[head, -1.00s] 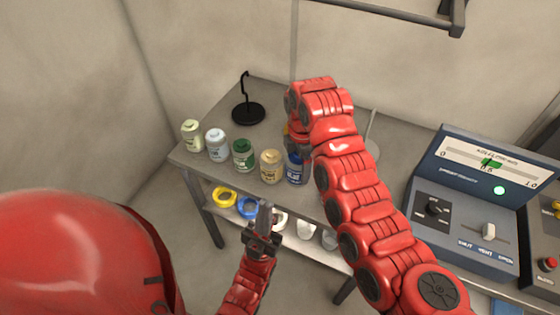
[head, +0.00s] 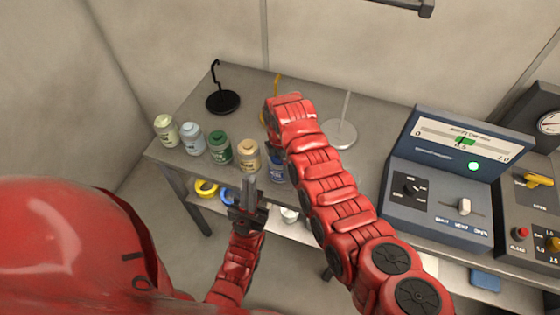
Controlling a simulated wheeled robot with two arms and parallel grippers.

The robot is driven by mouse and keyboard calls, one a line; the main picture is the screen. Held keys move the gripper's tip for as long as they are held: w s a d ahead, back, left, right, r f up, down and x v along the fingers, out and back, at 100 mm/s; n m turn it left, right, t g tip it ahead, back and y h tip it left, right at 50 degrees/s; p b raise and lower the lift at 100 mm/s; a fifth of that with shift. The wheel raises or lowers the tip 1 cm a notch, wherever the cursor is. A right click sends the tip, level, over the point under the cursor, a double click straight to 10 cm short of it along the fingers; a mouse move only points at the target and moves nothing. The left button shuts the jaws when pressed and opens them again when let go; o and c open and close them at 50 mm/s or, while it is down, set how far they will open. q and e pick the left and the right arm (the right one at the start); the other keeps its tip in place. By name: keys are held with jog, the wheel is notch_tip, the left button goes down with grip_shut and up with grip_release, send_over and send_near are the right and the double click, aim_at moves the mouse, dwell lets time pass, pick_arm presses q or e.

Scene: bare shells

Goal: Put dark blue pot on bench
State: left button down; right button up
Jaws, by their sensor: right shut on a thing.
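The dark blue pot (head: 277,168) is at the bench's front edge, at the right end of a row of pots. The bench (head: 185,110) is a grey metal table with a lower shelf. My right arm reaches in over the bench, and its wrist hides much of my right gripper (head: 275,148), which is shut on the dark blue pot from above. I cannot tell whether the pot touches the bench top. My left gripper (head: 249,185) is in front of the bench edge, fingers pointing up, seemingly shut and empty.
Pale green (head: 166,130), light blue (head: 193,140), green (head: 219,149) and tan (head: 248,155) pots stand left of it. Black (head: 223,100) and grey (head: 340,132) stands are behind. A control box (head: 440,190) is at right. Yellow (head: 206,188) and blue rings lie on the shelf.

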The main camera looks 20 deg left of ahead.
jog(key=shift+f, duration=0.35)
jog(key=o, duration=1.5)
jog(key=shift+r, duration=0.1)
jog(key=shift+w+r+b, duration=0.1)
jog(key=shift+r+b, duration=0.25)
jog(key=shift+r, duration=0.2)
notch_tip(320, 180, up, 5)
jog(key=shift+b, duration=1.15)
notch_tip(320, 180, up, 5)
jog(key=shift+f+p, duration=0.1)
jog(key=shift+p, duration=0.5)
jog(key=shift+r, duration=0.65)
